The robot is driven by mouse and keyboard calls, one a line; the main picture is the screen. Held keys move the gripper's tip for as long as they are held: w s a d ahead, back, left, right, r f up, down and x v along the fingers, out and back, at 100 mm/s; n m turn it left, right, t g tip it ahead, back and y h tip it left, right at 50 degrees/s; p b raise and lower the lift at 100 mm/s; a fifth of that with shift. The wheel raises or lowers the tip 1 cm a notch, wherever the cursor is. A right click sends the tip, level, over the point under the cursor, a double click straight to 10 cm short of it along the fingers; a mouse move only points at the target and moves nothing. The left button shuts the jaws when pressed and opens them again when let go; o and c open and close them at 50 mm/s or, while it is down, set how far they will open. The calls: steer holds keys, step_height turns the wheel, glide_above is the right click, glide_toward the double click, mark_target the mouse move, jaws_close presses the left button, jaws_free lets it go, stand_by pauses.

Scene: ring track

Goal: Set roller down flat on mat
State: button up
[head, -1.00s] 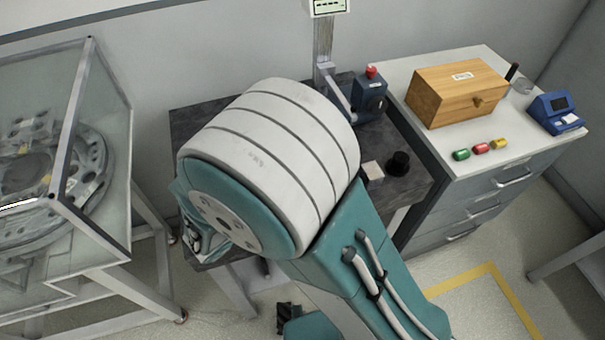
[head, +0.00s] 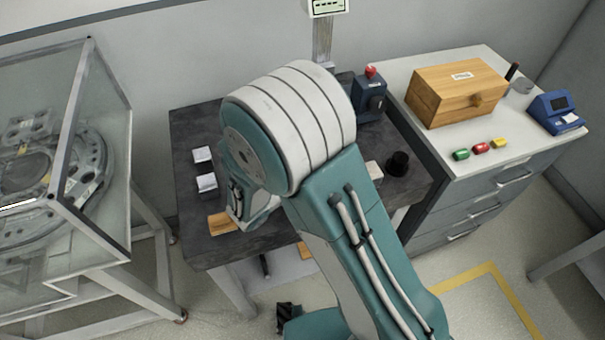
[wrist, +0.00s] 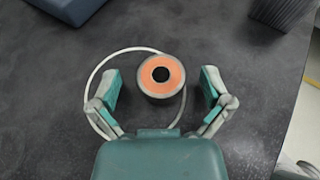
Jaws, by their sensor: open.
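In the wrist view, a short round roller (wrist: 161,91) with an orange face, a black centre hole and a grey rim stands end-up on a dark grey surface. My gripper (wrist: 161,82) is open, with one finger on each side of it. Gaps show between the roller and both fingers. A thin white curved line or cord (wrist: 92,82) loops around the roller and passes behind the left finger. I cannot make out a separate mat. In the head view my arm hides the roller and my gripper. The dark table (head: 195,125) shows around the arm.
A blue box with a red knob (head: 369,97) stands at the table's back. A black cup (head: 397,164) is at the right. White blocks (head: 206,183) and a wooden piece (head: 222,223) lie at the left. A drawer cabinet (head: 480,195) adjoins right.

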steer(key=c, duration=1.4)
steer(key=shift+o, duration=0.2)
